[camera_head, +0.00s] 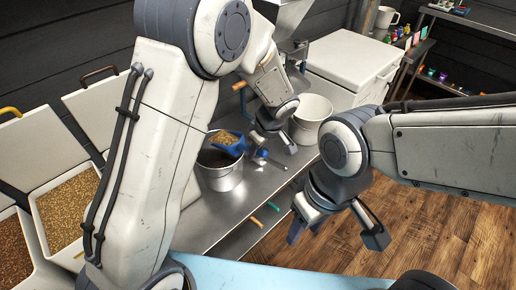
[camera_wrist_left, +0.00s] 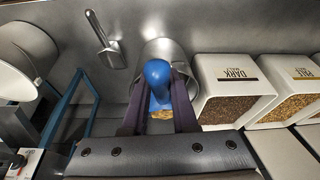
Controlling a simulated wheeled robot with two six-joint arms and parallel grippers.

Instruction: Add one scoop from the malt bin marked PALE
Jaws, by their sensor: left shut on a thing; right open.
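My left gripper (camera_head: 270,138) is shut on the handle of a blue scoop (camera_head: 232,146). Golden-brown grain lies in the scoop, at the mouth of a metal pot (camera_head: 222,178). The scoop's blue handle (camera_wrist_left: 158,74) fills the middle of the left wrist view, with some grain below it and the pot (camera_wrist_left: 182,52) behind. In that view the bin marked PALE (camera_wrist_left: 289,66) stands at the far right, beside the bin marked DARK (camera_wrist_left: 212,67); both hold grain. My right gripper (camera_head: 335,232) is open and empty, to the right of the bench.
A white bucket (camera_head: 311,112) stands behind the pot on the steel bench (camera_head: 218,212). A small metal scoop (camera_wrist_left: 103,40) lies near the pot. Open grain bins (camera_head: 68,205) stand at the left, partly hidden by my left arm. Wooden floor is clear at the right.

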